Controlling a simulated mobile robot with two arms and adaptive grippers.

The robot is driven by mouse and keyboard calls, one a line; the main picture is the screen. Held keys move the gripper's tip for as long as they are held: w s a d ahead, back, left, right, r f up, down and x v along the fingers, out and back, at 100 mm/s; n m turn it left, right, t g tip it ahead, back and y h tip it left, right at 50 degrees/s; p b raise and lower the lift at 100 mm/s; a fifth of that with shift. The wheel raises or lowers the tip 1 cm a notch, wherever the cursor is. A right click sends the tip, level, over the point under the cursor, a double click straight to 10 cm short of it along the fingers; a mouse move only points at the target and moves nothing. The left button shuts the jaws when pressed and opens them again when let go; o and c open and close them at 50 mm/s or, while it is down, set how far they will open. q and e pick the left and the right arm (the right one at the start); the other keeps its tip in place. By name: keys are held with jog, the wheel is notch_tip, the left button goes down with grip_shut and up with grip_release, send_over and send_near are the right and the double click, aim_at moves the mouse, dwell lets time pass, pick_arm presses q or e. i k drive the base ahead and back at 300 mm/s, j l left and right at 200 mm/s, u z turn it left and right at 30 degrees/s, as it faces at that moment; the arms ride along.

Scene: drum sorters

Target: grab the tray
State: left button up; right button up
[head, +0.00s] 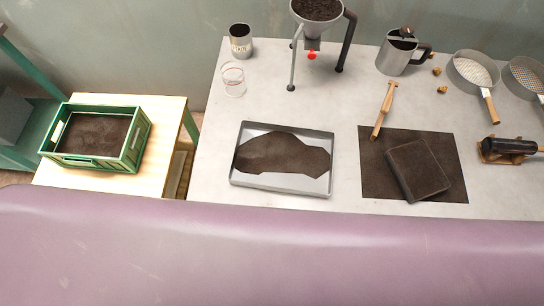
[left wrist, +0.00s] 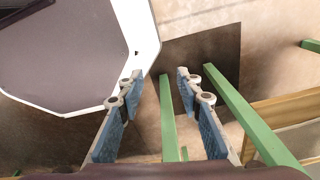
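The tray (head: 272,184) is a shallow grey metal one with a raised rim. It lies on the pale worktop near its front edge in the head view, with a heap of dark grounds (head: 282,153) spread over its middle. Neither gripper shows in the head view. In the left wrist view my left gripper (left wrist: 160,75) has its two blue-padded fingers apart, with nothing held between them. It is above the floor near green legs (left wrist: 168,118), and the tray is not in that view. My right gripper is in neither view.
A green crate (head: 142,150) of dark material stands on a wooden side table (head: 165,120) to the left. A dark mat (head: 375,185) with a dark block (head: 418,170) lies right of the tray. A glass (head: 233,78), tin (head: 241,42) and funnel stand (head: 345,45) are behind it.

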aim_at(274, 158)
jog(key=k+j+z, duration=0.2)
jog(key=j+z, duration=0.2)
jog(key=j, duration=0.15)
jog(key=k+j+z, duration=0.4)
jog(key=j, duration=0.15)
jog(key=k+j+z, duration=0.25)
jog(key=j+z, duration=0.15)
